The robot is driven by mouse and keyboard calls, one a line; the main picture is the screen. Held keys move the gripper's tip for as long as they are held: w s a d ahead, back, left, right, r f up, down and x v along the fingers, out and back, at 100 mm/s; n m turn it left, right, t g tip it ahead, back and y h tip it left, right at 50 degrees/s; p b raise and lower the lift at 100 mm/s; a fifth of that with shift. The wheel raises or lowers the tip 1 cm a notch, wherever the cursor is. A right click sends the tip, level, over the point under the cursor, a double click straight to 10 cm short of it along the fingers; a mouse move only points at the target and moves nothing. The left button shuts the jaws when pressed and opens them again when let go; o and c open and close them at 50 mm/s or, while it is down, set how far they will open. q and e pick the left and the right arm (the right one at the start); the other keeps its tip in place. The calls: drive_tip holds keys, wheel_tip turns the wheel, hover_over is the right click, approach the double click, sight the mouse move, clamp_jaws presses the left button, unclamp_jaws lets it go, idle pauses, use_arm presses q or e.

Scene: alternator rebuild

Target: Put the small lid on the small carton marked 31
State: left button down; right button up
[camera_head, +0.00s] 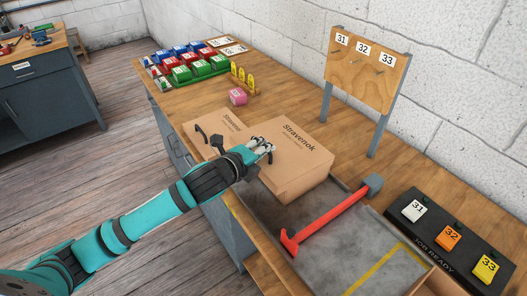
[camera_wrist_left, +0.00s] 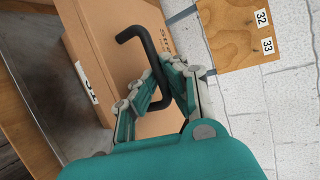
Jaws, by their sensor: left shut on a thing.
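A brown carton (camera_head: 300,176) printed "Stravenok" stands on the bench in the middle of the head view. In the left wrist view, a brown box (camera_wrist_left: 105,35) carries a white label (camera_wrist_left: 86,82), which seems to read 31. My left gripper (camera_head: 267,149) is at the near left of the carton top. In the left wrist view its fingers (camera_wrist_left: 165,92) are shut on a black bent handle (camera_wrist_left: 150,55) in front of the brown surface. I cannot tell whether the lid lies flush on the carton. My right gripper is not in view.
Another brown "Stravenok" piece (camera_head: 226,124) with a black handle (camera_head: 201,132) lies to the left. A red bar tool (camera_head: 325,217) lies on the grey mat (camera_head: 345,250). A numbered pegboard (camera_head: 365,75) stands behind; a tag rack (camera_head: 450,240) is at the right.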

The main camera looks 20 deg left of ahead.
use_arm(q)
drive_tip(key=shift+w+a+f, duration=0.1)
drive_tip(key=shift+w+a, duration=0.15)
drive_tip(key=shift+w, duration=0.45)
wheel_tip(320, 180, down, 3)
drive_tip(key=shift+f+p, duration=0.2)
drive_tip(key=shift+p, duration=0.3)
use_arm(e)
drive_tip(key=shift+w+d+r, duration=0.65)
use_arm(q)
drive_tip(key=c, duration=1.5)
unclamp_jaws()
drive_tip(key=shift+o, duration=0.2)
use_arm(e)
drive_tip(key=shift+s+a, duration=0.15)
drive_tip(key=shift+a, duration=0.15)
use_arm(q)
drive_tip(key=shift+s, duration=0.15)
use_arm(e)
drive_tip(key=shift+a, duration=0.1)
